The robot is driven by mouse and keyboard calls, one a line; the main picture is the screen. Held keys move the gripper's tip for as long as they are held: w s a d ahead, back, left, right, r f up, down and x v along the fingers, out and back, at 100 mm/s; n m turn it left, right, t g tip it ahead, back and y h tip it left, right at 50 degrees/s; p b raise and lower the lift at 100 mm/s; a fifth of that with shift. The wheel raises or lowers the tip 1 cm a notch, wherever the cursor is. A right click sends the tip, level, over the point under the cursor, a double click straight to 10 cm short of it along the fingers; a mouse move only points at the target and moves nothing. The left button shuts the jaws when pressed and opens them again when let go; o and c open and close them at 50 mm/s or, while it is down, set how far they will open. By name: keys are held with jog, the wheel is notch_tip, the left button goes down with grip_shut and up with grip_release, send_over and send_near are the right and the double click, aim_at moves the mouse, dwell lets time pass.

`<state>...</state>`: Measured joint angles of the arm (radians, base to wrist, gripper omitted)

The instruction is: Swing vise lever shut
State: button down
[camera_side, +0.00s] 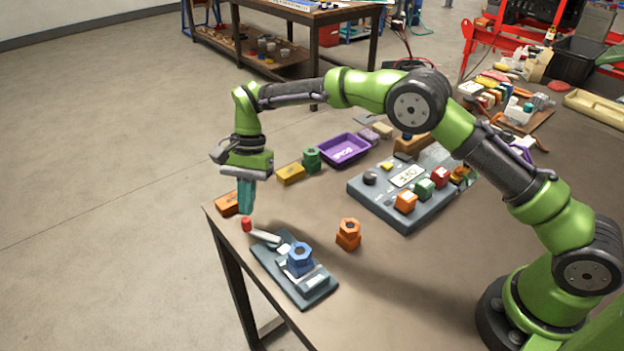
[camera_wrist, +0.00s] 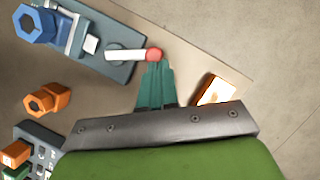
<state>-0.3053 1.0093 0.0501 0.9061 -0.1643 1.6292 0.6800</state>
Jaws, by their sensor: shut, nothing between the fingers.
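The vise (camera_side: 292,272) is on a dark grey-blue plate near the table's front left corner, with a blue hex part (camera_side: 300,258) standing in it. Its lever (camera_side: 264,237) is a pale bar with a red knob (camera_side: 247,224), sticking out past the plate toward the table edge. In the wrist view the lever (camera_wrist: 126,55) ends in the red knob (camera_wrist: 154,54), right at my fingertips. My gripper (camera_side: 246,212) points down with its teal fingers together and empty, just above or beside the knob. Whether the fingers (camera_wrist: 155,65) touch the knob I cannot tell.
An orange hex part (camera_side: 348,234) stands right of the vise. An orange-yellow box (camera_side: 228,204) lies close behind my gripper at the table edge. A yellow box (camera_side: 290,174), green part (camera_side: 312,160), purple tray (camera_side: 343,150) and grey panel (camera_side: 408,215) stand farther back.

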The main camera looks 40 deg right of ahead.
jog(key=v, duration=1.2)
jog(key=shift+s, duration=0.1)
